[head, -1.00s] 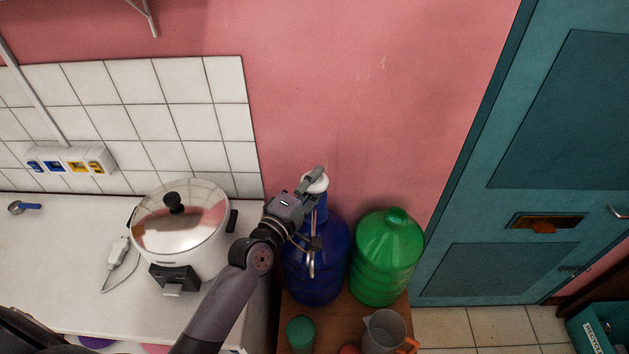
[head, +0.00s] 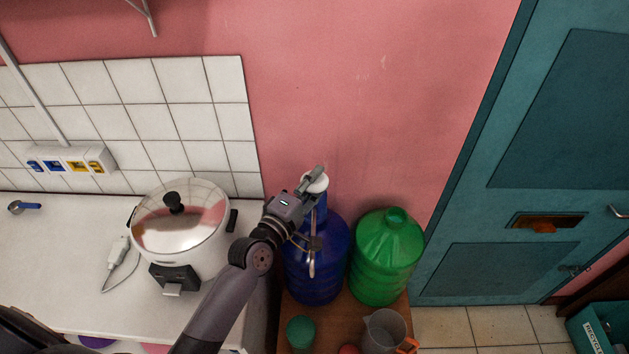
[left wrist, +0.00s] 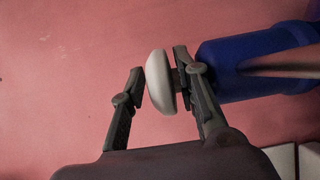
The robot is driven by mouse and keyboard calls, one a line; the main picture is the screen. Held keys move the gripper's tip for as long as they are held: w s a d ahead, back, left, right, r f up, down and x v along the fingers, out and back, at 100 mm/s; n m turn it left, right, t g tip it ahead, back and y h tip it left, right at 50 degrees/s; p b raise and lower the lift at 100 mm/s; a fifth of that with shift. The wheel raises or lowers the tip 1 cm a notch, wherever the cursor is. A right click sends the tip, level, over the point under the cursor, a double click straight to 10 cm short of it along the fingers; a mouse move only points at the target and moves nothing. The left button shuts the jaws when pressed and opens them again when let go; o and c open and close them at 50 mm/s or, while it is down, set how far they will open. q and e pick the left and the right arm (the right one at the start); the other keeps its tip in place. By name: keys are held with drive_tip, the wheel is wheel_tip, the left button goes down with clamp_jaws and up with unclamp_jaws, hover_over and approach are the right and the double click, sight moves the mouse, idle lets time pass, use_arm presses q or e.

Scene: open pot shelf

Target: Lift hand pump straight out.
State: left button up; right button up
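The hand pump has a white top (head: 321,186), a blue body and a thin metal spout (head: 312,264). It stands on the mouth of a large blue bottle (head: 322,280). My left gripper (head: 313,178) is at the white top, which it partly hides. In the left wrist view the white top (left wrist: 160,84) lies between the two fingers of my left gripper (left wrist: 160,77). A gap shows between the left finger and the top. The other finger is beside the dark stem and blue pump body (left wrist: 245,62). The fingers look open. My right gripper is not in view.
A green bottle (head: 387,262) stands close to the right of the blue one. A green-lidded container (head: 300,333) and a jug (head: 384,332) stand in front. A metal cooker (head: 178,228) sits on the white counter at left. The pink wall is close behind.

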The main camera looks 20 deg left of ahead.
use_arm(q)
drive_tip(key=shift+o, duration=1.1)
drive_tip(key=shift+f, duration=0.1)
drive_tip(key=shift+s, duration=0.3)
drive_tip(key=v, duration=1.1)
drive_tip(key=shift+s+a, duration=0.15)
drive_tip(key=shift+s, duration=0.05)
